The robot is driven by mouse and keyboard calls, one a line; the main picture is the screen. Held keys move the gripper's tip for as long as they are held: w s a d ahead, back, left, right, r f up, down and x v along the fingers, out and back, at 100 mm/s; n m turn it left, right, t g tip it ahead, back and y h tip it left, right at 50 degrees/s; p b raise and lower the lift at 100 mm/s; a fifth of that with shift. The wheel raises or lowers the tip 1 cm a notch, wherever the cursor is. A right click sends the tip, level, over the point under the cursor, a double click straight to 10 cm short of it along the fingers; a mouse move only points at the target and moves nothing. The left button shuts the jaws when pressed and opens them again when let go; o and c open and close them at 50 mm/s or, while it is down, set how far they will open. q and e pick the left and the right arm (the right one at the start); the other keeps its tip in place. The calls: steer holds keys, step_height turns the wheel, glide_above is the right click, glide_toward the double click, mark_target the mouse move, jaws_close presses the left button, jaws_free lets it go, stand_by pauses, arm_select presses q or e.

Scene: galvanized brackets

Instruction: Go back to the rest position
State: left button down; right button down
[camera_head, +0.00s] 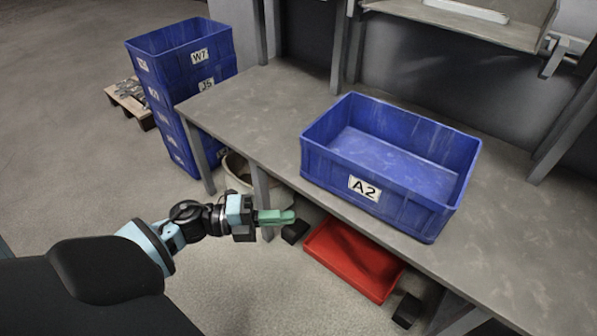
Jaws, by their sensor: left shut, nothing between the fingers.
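My left gripper (276,217) comes in from the left on its arm. Its green fingers are closed together with nothing between them. It is in front of the table's near edge, to the lower left of the blue A2 crate and apart from it. My right gripper is not in view.
A blue crate labelled A2 (318,166) stands on the grey table (262,98); it looks empty. Blue crates (178,88) are stacked on the floor at the left. A red tray (352,262) is below the table.

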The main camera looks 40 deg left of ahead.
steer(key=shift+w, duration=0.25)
